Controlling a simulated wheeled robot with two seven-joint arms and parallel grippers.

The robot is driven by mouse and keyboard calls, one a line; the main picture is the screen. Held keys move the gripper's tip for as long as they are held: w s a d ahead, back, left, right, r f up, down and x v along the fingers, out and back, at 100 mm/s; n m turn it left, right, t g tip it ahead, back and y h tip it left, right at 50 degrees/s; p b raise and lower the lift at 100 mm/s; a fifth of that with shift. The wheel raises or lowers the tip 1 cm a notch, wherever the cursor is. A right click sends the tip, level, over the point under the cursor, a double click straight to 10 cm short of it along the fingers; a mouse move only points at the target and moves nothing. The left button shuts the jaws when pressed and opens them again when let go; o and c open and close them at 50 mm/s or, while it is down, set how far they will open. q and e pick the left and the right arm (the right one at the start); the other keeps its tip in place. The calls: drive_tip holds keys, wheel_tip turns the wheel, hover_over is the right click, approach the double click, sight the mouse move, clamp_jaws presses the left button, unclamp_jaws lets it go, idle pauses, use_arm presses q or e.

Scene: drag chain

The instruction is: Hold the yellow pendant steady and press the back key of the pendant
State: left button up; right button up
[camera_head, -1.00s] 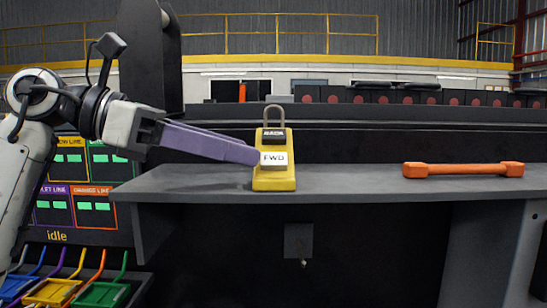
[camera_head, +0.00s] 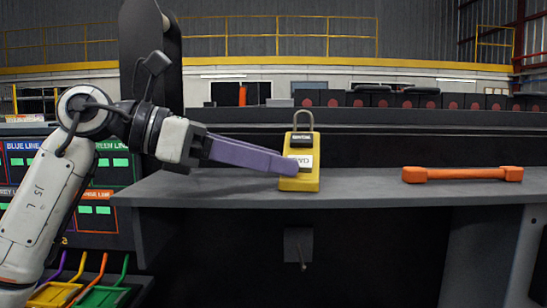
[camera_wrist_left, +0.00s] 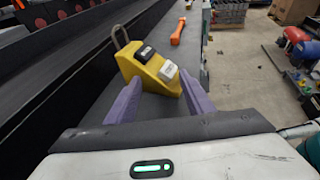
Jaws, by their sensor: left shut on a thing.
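The yellow pendant (camera_head: 300,184) stands upright on the grey shelf, a metal loop on top. Its black back key (camera_head: 301,141) is above the white FWD key (camera_head: 305,161). Both keys are uncovered in the left wrist view: the black key (camera_wrist_left: 145,54) and the white key (camera_wrist_left: 168,71). My left gripper (camera_head: 293,168), with purple fingers, reaches in from the left and is shut on the pendant's lower body. One finger crosses its front in the head view. In the left wrist view the pendant (camera_wrist_left: 150,78) sits between the fingers. My right gripper is not in view.
An orange bar with thick ends (camera_head: 462,174) lies on the grey shelf (camera_head: 375,194) to the right, with clear room between it and the pendant. A panel with coloured line labels (camera_head: 105,190) and coloured levers (camera_head: 95,285) are at the lower left.

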use_arm(q)
drive_tip(key=shift+w+f, duration=0.2)
drive_tip(key=shift+f, duration=0.4)
clamp_jaws()
drive_tip(key=shift+w, duration=0.1)
drive_tip(key=o, duration=0.7)
unclamp_jaws()
drive_tip(key=shift+r, duration=0.3)
drive_tip(key=shift+c, duration=0.2)
